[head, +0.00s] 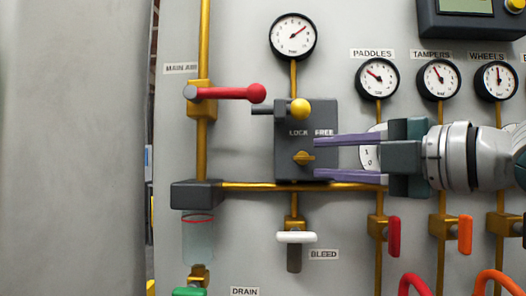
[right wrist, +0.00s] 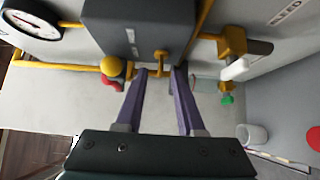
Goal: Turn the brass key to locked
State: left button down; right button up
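The brass key (head: 303,157) sits on the front of a dark grey box (head: 285,150) marked LOCK and FREE. In the head view its bow lies roughly level, below the two words. My right gripper (head: 317,157) comes in from the right with its purple fingers apart, one above and one below the key's height. In the right wrist view the key (right wrist: 160,60) shows between and just beyond the tips of the open right gripper (right wrist: 160,72). I cannot tell whether a finger touches it. My left gripper is not in view.
A yellow knob (head: 300,109) sticks out above the key. A red-ended lever (head: 232,93) is at the left, a white bleed handle (head: 296,237) below. Brass pipes (head: 250,187) run beside and under the box. Several gauges (head: 378,78) line the panel's upper right.

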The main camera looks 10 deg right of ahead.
aim_at(313, 158)
jog(key=shift+x, duration=1.8)
grip_shut()
